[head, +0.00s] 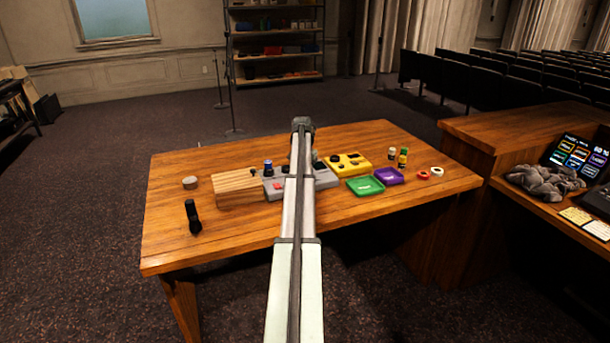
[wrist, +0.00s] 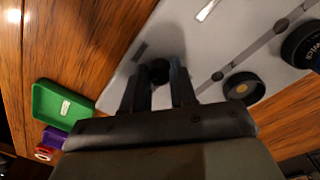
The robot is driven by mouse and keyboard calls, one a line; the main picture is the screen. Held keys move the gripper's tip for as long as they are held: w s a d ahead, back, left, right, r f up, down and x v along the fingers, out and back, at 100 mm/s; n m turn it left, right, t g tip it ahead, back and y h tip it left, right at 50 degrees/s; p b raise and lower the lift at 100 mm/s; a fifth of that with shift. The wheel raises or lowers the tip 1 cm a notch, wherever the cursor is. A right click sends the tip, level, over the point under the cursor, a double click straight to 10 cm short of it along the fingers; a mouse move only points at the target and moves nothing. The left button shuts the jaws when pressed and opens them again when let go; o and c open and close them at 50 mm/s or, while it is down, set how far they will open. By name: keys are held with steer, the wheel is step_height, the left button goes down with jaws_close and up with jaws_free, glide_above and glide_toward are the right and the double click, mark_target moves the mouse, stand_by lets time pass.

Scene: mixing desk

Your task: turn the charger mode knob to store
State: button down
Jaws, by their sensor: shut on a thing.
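A light grey panel (wrist: 215,40) fills much of the wrist view, with several dark controls on it. My gripper (wrist: 158,84) is over the panel, its two dark fingers closed around a small black knob (wrist: 158,68). The fingers hide most of the knob, and I cannot read its setting or any store mark. A round black knob with a tan centre (wrist: 243,87) and a larger lettered dark knob (wrist: 303,45) are to the right, apart from the fingers. In the head view the grey panel (head: 325,178) is partly hidden behind my arm, and my gripper is hidden.
A wooden block (head: 238,190) is left of the panel on the table. A yellow box (head: 352,164), green tray (head: 365,186), purple tray (head: 388,176) and small bottles (head: 402,158) are to the right.

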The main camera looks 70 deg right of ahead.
steer(key=c, duration=0.9)
jaws_free()
steer(key=shift+r, duration=0.1)
step_height(320, 180, up, 14)
steer(key=shift+w+f, duration=0.2)
steer(key=shift+w, duration=0.15)
